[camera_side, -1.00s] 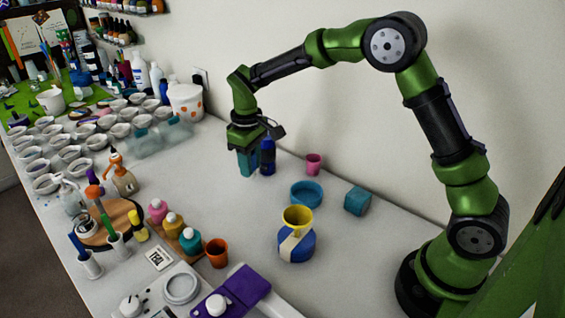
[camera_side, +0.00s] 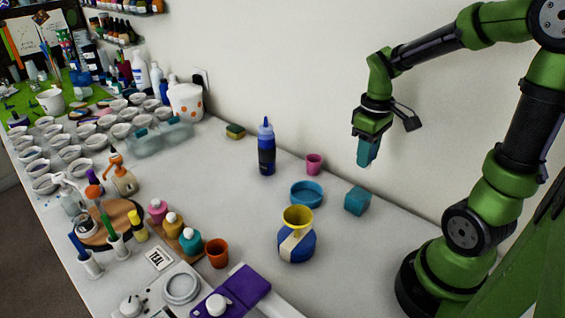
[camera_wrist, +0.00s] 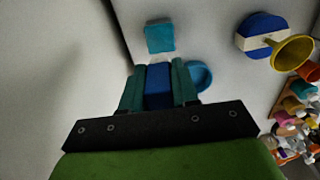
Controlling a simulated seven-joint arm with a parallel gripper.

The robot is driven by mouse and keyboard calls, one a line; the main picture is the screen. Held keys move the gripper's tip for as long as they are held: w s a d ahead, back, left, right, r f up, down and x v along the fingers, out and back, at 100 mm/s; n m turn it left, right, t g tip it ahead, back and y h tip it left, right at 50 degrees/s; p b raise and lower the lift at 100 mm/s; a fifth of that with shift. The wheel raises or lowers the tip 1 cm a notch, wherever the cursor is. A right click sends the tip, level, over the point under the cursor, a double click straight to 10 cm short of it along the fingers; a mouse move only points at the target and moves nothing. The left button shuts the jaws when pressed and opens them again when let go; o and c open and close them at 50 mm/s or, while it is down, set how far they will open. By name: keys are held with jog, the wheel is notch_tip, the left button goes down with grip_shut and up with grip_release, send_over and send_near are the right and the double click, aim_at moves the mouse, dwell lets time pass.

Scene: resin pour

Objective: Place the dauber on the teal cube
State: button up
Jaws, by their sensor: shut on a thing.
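The teal cube (camera_side: 357,200) stands on the white table right of the blue bowl, and shows beyond my fingers in the wrist view (camera_wrist: 160,38). My gripper (camera_side: 366,158) hangs above and slightly right of the cube, clear of it. Its teal fingers are shut on a blue piece, apparently the dauber (camera_wrist: 158,86), which shows between them in the wrist view. In the side view the fingers mostly hide the dauber, and a pale tip shows at their lower end. The cube's top is bare.
The blue bowl (camera_side: 307,194) and a blue-white jar with a yellow funnel (camera_side: 298,217) stand left of the cube. A pink cup (camera_side: 314,164) and dark blue bottle (camera_side: 267,150) stand farther back. The wall runs close behind. The table in front of the cube is clear.

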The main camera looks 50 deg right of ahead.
notch_tip(320, 180, down, 8)
dwell(0.4)
jog(key=shift+f, duration=0.2)
jog(key=o, duration=1)
